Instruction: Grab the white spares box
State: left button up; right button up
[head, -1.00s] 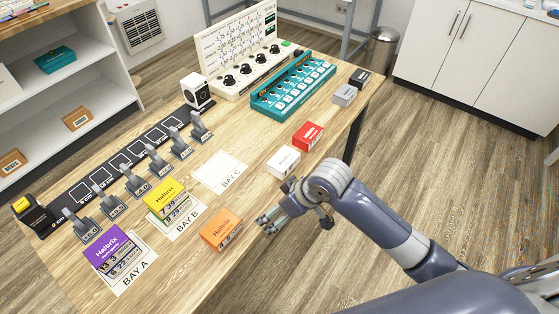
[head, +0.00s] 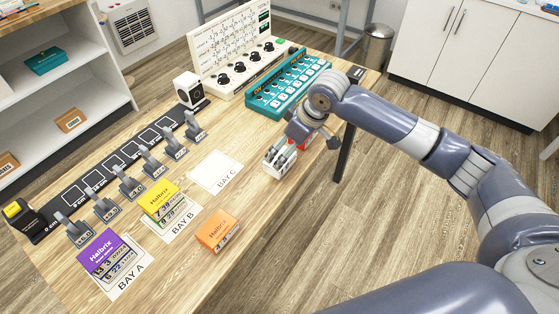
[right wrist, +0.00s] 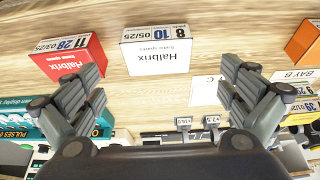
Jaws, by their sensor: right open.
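The white spares box (right wrist: 157,52) lies on the wooden table (head: 215,245), marked "Halbrix" and "8 10 05/25" in the right wrist view. My right gripper (right wrist: 165,70) is open, with one finger on either side of the box's line and the box ahead of the tips, not clasped. My left gripper is not in view.
A red box (right wrist: 72,57) lies close to the white box, by one finger. An orange box (head: 219,231), a purple box (head: 104,254) and a yellow box (head: 160,203) are on the table. A teal pulse unit (head: 288,85) stands behind. The BAY C sheet (head: 214,171) is bare.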

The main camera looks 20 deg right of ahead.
jog(key=x, duration=0.7)
jog(key=shift+w+d+f, duration=0.15)
jog(key=shift+w+f, duration=0.05)
jog(key=shift+f, duration=0.05)
jog(key=c, duration=1.2)
